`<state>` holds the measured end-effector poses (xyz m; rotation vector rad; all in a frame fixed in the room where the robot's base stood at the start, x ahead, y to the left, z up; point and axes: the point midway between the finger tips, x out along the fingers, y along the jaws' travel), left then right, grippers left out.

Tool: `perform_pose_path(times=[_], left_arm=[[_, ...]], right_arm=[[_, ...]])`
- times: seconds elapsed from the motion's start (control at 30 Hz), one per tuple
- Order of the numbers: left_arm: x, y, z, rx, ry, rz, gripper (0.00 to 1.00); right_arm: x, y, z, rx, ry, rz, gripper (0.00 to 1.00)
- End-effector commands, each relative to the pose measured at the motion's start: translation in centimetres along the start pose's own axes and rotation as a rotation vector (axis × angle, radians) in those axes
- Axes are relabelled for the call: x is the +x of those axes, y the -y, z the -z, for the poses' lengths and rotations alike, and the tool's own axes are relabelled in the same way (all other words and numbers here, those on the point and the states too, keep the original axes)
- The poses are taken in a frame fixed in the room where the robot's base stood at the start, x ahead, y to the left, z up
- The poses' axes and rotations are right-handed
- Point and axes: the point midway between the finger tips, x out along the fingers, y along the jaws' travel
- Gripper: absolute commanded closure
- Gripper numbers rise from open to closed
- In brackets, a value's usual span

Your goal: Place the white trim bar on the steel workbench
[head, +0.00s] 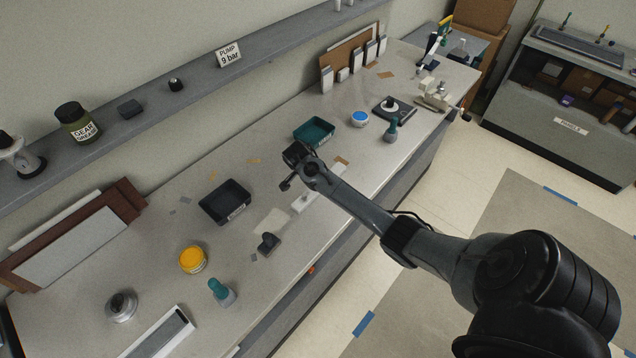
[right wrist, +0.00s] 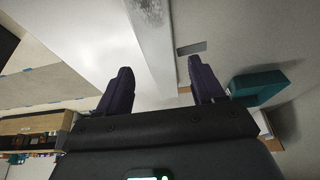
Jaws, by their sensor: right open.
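In the right wrist view a long pale strip (right wrist: 155,45), which looks like the bar, runs from the top edge to between the fingers. My right gripper (head: 287,184) is over the bench beside the bar in the head view. In the right wrist view its two dark fingers (right wrist: 162,85) are wide apart, with a gap on both sides of the strip. Whether the bar lies at fingertip height is unclear. My left gripper is not in view.
A black tray (head: 225,201), a teal tray (head: 314,132), a dark tool (head: 268,243) and a yellow tub (head: 192,260) stand around the bar. A white-framed piece (head: 158,334) lies at the front left. A wall shelf (head: 150,124) runs along the back.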

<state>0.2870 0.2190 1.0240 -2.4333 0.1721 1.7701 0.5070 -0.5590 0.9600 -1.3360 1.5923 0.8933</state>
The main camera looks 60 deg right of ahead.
Motion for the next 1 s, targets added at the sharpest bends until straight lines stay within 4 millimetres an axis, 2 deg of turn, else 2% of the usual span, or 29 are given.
perform_pose_path(times=[0.1,0.3,0.47,0.57,0.67,0.77,0.87,0.9,1.0], left_arm=[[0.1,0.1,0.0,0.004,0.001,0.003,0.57],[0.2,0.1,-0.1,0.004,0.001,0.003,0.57],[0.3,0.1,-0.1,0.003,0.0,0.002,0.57],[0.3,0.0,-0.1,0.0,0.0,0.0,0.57],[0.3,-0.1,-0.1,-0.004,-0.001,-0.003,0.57],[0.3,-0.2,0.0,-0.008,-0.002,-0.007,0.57],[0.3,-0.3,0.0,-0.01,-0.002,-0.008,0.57],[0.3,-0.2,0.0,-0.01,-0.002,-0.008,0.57],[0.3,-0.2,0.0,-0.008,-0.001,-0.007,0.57]], right_arm=[[-2.4,0.1,0.0,0.0,0.0,0.004,0.32],[-5.6,0.1,0.1,0.002,-0.001,0.004,0.32],[-7.2,0.0,-0.1,-0.007,-0.001,0.003,0.32],[-7.4,-0.6,-1.3,-0.067,0.001,0.011,0.32],[-7.1,-2.1,-4.1,-0.219,0.006,0.039,0.32],[-6.7,-4.9,-8.4,-0.465,0.017,0.089,0.32],[-6.8,-9.0,-13.4,-0.762,0.036,0.162,0.32],[-7.2,-10.8,-15.3,-0.882,0.044,0.197,0.32],[-8.7,-15.5,-19.4,-1.164,0.061,0.295,0.32]])
